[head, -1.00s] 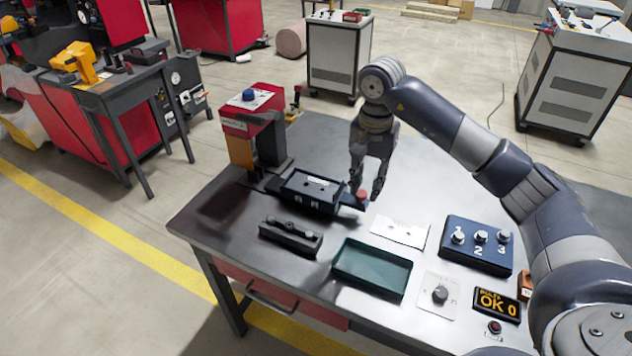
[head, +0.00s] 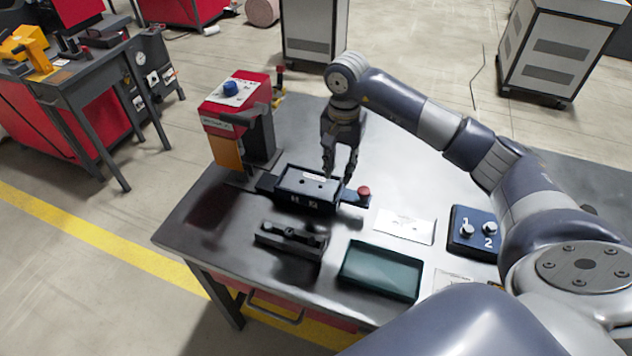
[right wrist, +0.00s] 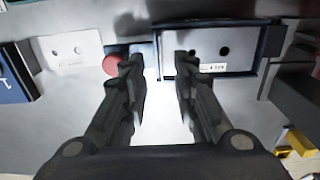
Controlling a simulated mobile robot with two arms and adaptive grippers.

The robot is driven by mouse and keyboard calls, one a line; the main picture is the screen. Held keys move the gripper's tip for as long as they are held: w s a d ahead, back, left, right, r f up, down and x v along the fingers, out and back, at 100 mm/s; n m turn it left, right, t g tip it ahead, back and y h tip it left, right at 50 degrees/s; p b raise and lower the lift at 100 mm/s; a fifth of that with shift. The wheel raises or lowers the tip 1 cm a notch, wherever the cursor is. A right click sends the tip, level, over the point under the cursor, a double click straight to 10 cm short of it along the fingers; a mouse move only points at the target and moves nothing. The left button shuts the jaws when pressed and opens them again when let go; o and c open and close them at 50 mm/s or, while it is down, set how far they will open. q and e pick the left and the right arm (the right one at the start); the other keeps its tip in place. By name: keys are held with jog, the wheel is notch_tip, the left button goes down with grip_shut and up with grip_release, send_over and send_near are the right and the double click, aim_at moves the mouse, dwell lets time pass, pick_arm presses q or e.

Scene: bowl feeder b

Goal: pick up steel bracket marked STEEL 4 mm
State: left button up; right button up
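A grey plate with two holes and a small white label lies in the dark blue holder (head: 289,198); this labelled bracket (head: 306,184) also shows in the right wrist view (right wrist: 228,47). Its label is hard to read but seems to say 4 mm. My right gripper (head: 340,174) is above the right end of the holder, pointing down. In the right wrist view its two fingers (right wrist: 160,78) are apart with nothing between them, and the bracket is to their right. My left gripper is not in view.
A red knob (head: 363,192) stands at the holder's right end. A red press (head: 238,112) stands behind the holder.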

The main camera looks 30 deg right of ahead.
aim_at(339, 183)
jog(key=shift+w+f, duration=0.1)
jog(key=shift+f, duration=0.25)
notch_tip(339, 183, down, 5)
jog(key=shift+d+r+p, duration=0.15)
jog(key=shift+p, duration=1.1)
jog(key=shift+w, duration=0.1)
jog(key=c, duration=0.6)
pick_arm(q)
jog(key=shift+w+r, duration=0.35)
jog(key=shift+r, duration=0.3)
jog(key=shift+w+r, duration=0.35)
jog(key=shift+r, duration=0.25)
pick_arm(e)
grip_shut()
